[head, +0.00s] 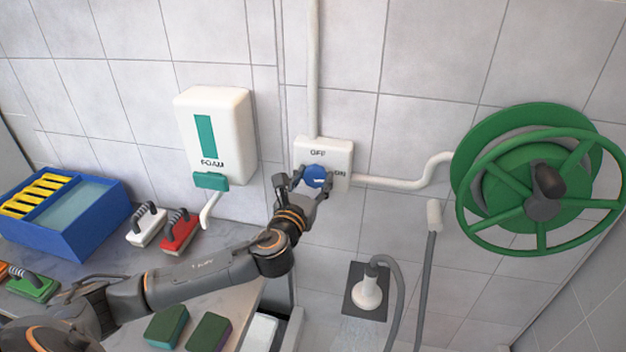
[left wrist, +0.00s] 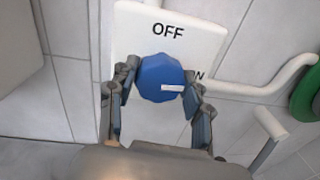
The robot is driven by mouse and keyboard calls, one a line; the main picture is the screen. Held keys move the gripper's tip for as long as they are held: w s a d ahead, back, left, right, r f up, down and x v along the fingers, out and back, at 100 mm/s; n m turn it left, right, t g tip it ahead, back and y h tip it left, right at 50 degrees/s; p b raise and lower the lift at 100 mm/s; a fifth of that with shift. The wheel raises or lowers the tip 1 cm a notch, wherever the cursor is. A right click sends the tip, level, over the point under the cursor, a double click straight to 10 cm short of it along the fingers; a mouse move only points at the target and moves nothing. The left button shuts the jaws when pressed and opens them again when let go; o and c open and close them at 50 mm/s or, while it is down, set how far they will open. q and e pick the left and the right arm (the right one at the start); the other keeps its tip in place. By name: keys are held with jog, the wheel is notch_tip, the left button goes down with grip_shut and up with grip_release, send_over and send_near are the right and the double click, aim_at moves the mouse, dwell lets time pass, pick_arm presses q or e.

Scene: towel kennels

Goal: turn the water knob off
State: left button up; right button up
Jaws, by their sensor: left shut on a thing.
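The blue water knob (head: 316,177) sits on a white wall plate (head: 340,150) marked OFF at the top and ON at the right. A short white mark on the knob lies on its right side, toward ON. In the left wrist view the knob (left wrist: 160,72) shows below the OFF print, and the ON print is partly hidden. My left gripper (head: 309,184) is shut on the knob, one finger on each side of it. My right gripper is not in view.
A white foam dispenser (head: 218,125) hangs left of the plate. A green hose reel (head: 500,180) is at the right. White pipes (head: 400,181) run from the plate. A blue bin (head: 70,235) and several brushes lie on the counter below.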

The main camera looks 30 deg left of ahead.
pick_arm(q)
jog(key=n+b, duration=0.1)
jog(key=n, duration=0.3)
jog(key=shift+f+b, duration=0.15)
jog(key=shift+b, duration=0.15)
jog(key=n+b, duration=0.1)
jog(key=n, duration=0.4)
jog(key=shift+y+b, duration=0.3)
jog(key=shift+y, duration=0.1)
jog(key=n, duration=0.2)
jog(key=n+b, duration=0.1)
jog(key=n, duration=0.1)
jog(key=shift+n+t+y, duration=0.3)
jog(key=shift+n, duration=0.1)
jog(key=shift+n+y+b, duration=0.4)
jog(key=shift+n+b, duration=0.1)
jog(key=shift+n, duration=1.5)
jog(key=o, duration=1.1)
jog(key=shift+w, duration=0.1)
jog(key=shift+o, duration=0.2)
jog(key=v, duration=1.2)
